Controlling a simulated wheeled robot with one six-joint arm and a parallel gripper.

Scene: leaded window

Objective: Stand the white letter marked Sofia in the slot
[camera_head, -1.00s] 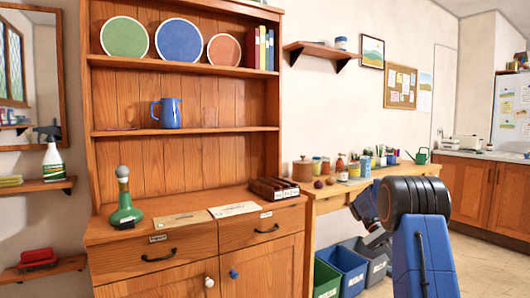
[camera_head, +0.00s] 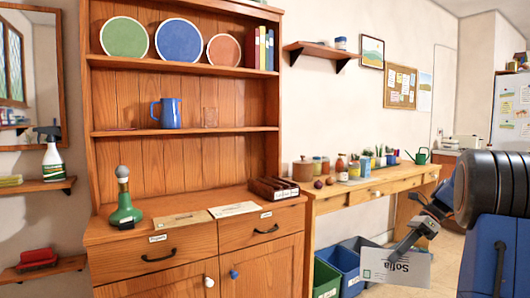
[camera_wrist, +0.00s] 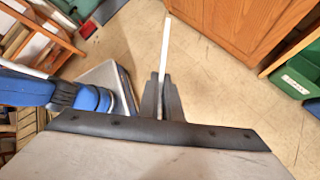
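My gripper (camera_head: 407,243) is at the lower right of the head view, shut on the white letter marked Sofia (camera_head: 408,274). The letter hangs below the fingers with its name upside down. In the wrist view, the letter (camera_wrist: 166,45) shows edge-on as a thin white strip between the two dark fingers (camera_wrist: 160,98). The dark wooden rack with slots (camera_head: 273,189) stands on the cabinet top at the right, well to the left of and above my gripper. Small labels show on its front, too small to read.
Two envelopes, one tan (camera_head: 180,220) and one cream (camera_head: 233,209), lie flat on the cabinet top (camera_head: 160,207) left of the rack. A green bottle (camera_head: 125,205) stands further left. A workbench (camera_head: 375,185) with jars and several bins (camera_head: 340,263) below is to the right.

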